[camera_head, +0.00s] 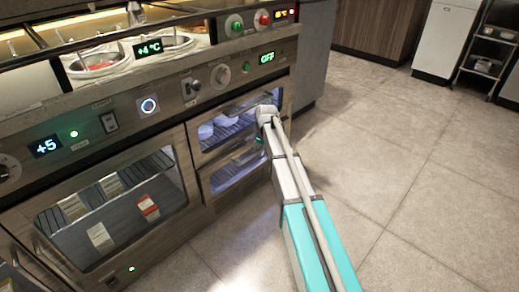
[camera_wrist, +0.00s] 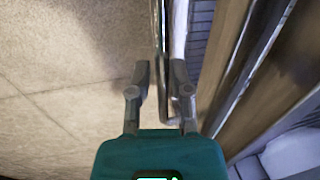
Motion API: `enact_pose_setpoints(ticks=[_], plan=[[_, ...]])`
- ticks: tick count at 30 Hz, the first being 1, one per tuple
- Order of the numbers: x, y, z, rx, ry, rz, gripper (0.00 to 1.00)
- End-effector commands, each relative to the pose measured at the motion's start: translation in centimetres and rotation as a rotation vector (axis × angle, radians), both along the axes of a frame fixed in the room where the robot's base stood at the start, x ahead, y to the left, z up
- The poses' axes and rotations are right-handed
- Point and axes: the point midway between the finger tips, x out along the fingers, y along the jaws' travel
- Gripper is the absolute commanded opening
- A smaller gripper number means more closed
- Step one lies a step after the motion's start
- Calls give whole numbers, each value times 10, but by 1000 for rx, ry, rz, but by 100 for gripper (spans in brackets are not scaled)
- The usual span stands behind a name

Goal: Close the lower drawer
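The lower drawer (camera_head: 238,172) is the lower glass-fronted compartment in the counter, in the middle of the head view. My arm hides its right part there, and I cannot tell from that view how far it stands open. In the wrist view, my gripper (camera_wrist: 161,78) has its two fingers apart, one on each side of a thin metal handle bar (camera_wrist: 160,45). A gap shows between the left finger and the bar; contact at the right finger is unclear. Which drawer the bar belongs to is not clear. In the head view my arm mostly hides the fingers.
The upper compartment (camera_head: 225,128) holds pale bowls above the lower drawer. A wider glass-fronted compartment (camera_head: 105,205) with packages is at left. Knobs, lit displays and sauce wells (camera_head: 103,64) are above. Bare tiled floor (camera_head: 420,190) lies to the right.

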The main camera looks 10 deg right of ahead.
Motion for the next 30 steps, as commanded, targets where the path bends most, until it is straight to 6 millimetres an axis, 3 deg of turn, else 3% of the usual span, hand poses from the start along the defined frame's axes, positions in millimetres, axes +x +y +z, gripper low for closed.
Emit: enact_pose_setpoints(ticks=[3, 8, 24, 30], plan=[[-14, 0, 9, -9, 4, 31, 0], [-46, -2, 28, -31, 8, 114, 0], [-227, -12, 129, -140, 58, 648, 0], [-281, -15, 156, -163, 78, 820, 0]])
